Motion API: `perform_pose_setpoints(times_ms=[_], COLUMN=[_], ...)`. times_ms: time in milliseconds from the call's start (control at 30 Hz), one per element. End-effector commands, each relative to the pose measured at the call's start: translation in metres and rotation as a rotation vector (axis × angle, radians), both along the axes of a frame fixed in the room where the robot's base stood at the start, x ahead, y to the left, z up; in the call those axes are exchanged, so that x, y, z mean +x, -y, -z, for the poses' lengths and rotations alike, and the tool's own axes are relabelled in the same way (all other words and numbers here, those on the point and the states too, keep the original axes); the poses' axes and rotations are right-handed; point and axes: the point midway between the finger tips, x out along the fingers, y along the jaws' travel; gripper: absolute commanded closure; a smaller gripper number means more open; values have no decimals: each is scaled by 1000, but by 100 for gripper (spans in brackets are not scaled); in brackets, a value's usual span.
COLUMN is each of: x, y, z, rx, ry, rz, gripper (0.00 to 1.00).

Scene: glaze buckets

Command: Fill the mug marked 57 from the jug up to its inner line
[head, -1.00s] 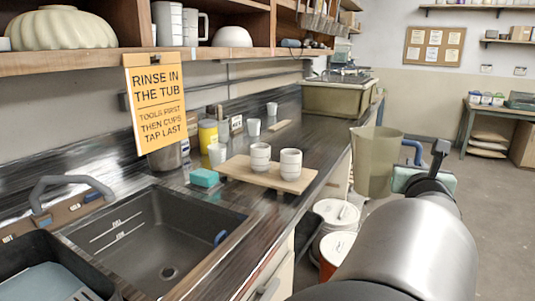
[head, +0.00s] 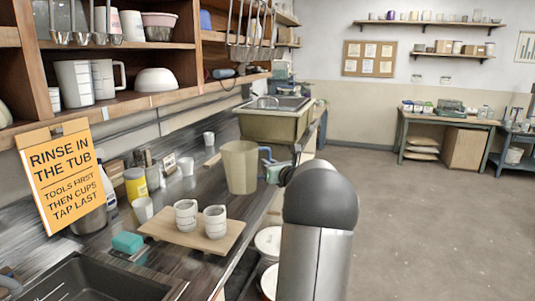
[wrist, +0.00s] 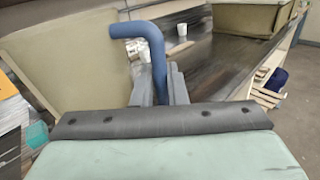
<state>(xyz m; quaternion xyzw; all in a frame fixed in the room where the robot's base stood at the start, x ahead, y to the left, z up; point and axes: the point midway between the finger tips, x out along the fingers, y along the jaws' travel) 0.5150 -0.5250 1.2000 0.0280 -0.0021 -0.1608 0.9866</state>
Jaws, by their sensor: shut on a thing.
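The jug (head: 240,168) is a tall beige vessel with a blue handle. It looks upright, past the wooden board in the head view. My gripper (head: 270,162) is shut on the blue handle, which stands between the fingers in the wrist view (wrist: 158,88). The jug's beige wall (wrist: 75,65) fills the left of that view. White cups stand on the board in two places, left (head: 185,215) and right (head: 215,222), apparently stacked. A single white cup (head: 142,209) stands left of the board. I cannot read a 57 on any cup, nor see inner lines or the jug's contents.
The wooden board (head: 190,240) lies near the counter's front edge. A teal sponge (head: 127,242), a dark sink (head: 90,282) and a yellow jar (head: 135,184) are to its left. Farther cups (head: 186,166) stand along the counter.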

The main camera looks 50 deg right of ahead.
Motion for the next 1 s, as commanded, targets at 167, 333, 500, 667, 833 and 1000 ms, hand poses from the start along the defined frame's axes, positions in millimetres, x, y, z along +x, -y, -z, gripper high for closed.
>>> perform_pose_setpoints(times_ms=[167,333,500,667,833,1000], x=[8,8,8,8,7,5], y=[5,5,5,5,7,11], z=[4,14,27,40,34,21], rx=[0,2,1,1,-34,-120], ry=[6,6,6,6,-13,-68], rz=[-23,-25,-25,-25,-24,-24], gripper=[100,100,100,100,100,100])
